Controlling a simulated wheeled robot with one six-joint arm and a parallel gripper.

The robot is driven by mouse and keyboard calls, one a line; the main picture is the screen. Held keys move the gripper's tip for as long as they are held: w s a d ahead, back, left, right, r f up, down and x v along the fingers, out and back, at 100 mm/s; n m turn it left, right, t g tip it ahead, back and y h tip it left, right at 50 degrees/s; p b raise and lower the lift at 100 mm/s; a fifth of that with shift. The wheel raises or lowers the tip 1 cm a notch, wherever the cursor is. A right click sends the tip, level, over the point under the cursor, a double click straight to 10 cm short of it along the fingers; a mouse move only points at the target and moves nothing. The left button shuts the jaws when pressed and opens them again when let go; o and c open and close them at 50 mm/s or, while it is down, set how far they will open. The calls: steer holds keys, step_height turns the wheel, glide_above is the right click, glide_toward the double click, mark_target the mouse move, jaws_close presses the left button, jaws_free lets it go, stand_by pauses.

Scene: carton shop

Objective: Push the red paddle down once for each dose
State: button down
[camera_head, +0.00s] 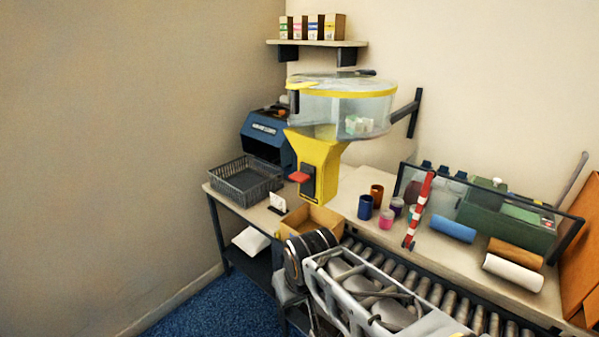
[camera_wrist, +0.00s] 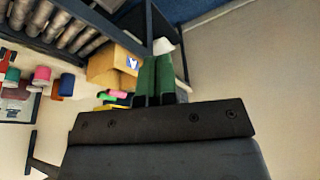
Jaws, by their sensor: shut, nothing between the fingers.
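The yellow dispenser (camera_head: 318,155) carries a clear round hopper (camera_head: 345,112) with a few pale blocks inside. Its red paddle (camera_head: 299,177) sticks out to the left from a dark plate on the front. An open carton (camera_head: 312,219) stands below the dispenser; the carton (camera_wrist: 110,65) also shows in the wrist view. A small white card (camera_head: 278,202) stands beside it, its marking too small to read. My gripper (camera_wrist: 155,72) shows in the wrist view with its green fingers together and nothing between them. My fingertips cannot be made out in the head view, and I see no contact with the paddle.
A grey basket (camera_head: 245,180) and a blue machine (camera_head: 266,135) are left of the dispenser. Several coloured cups (camera_head: 365,207) and a red-and-white striped post (camera_head: 418,210) stand to the right. A roller conveyor (camera_head: 440,293) runs along the front. A shelf (camera_head: 317,43) holds small boxes above.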

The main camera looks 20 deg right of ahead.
steer(key=w+d+r+m+h+p, duration=0.3)
steer(key=w+r+m, duration=0.3)
steer(key=w+r, duration=0.4)
steer(key=w+d+r+m+h+p, duration=0.3)
steer(key=w+r+m, duration=0.4)
steer(key=w, duration=0.9)
step_height(320, 180, up, 3)
steer(key=shift+w+d+r+h+p, duration=0.2)
steer(key=shift+w+d+h+p, duration=0.15)
steer(key=shift+h+p, duration=0.6)
steer(key=p, duration=0.2)
glide_above(300, 178)
steer(key=s+a, duration=0.1)
steer(key=a, duration=0.1)
step_height(300, 178, down, 7)
step_height(300, 178, down, 3)
steer(key=shift+w+r+p, duration=0.1)
steer(key=shift+r+p, duration=0.1)
steer(key=shift+p, duration=0.45)
steer(key=shift+f, duration=0.75)
